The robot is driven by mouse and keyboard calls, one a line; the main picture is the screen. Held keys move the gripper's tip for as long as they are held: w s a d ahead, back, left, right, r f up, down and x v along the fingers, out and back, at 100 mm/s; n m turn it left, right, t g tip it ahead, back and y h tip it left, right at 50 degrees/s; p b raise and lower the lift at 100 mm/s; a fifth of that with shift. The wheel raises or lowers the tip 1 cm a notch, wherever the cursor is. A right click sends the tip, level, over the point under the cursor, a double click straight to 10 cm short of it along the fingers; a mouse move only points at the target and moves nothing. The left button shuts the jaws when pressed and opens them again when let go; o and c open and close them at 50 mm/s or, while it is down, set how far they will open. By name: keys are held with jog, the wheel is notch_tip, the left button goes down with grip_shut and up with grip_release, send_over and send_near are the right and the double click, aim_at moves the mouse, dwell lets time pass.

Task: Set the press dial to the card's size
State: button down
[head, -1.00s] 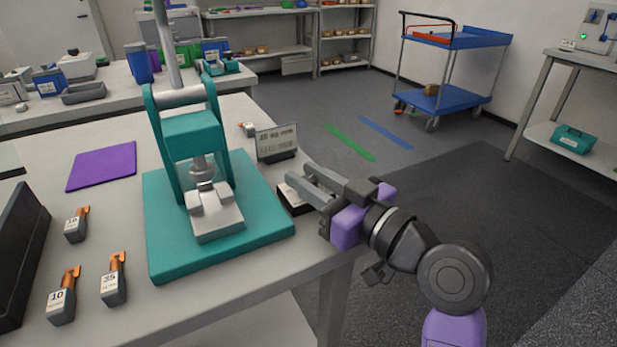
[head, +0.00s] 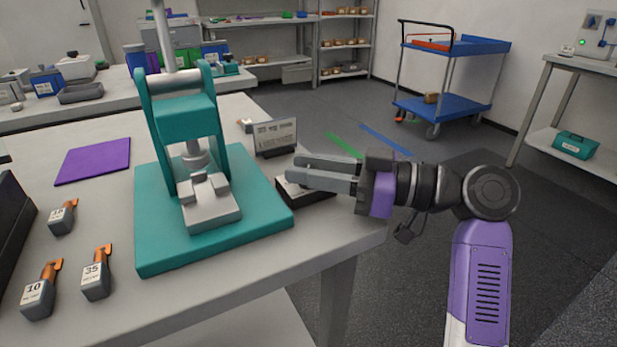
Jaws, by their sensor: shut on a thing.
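The teal press (head: 185,130) stands on its teal base plate on the bench. A small card (head: 275,137) stands upright in a dark holder behind the base's right corner; its writing is too small to read surely. A low black dial box (head: 318,194) with a pale top sits at the base's right side. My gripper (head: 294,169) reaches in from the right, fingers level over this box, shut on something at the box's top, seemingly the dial. The fingers hide the dial and its setting.
Several grey blocks with orange tops, two marked 10 (head: 38,292) and 35 (head: 97,275), stand on the left of the bench (head: 220,285). A purple mat (head: 93,161) lies behind them. A blue trolley (head: 448,105) stands far off on the floor.

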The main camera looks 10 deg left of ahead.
jog(key=shift+n+g+b, duration=0.35)
jog(key=shift+n+g, duration=0.45)
jog(key=shift+g, duration=0.5)
jog(key=c, duration=1.1)
grip_release()
jog(key=shift+c, duration=0.2)
jog(key=shift+s+d+p, duration=0.1)
jog(key=shift+d+p, duration=0.45)
jog(key=shift+d, duration=3.35)
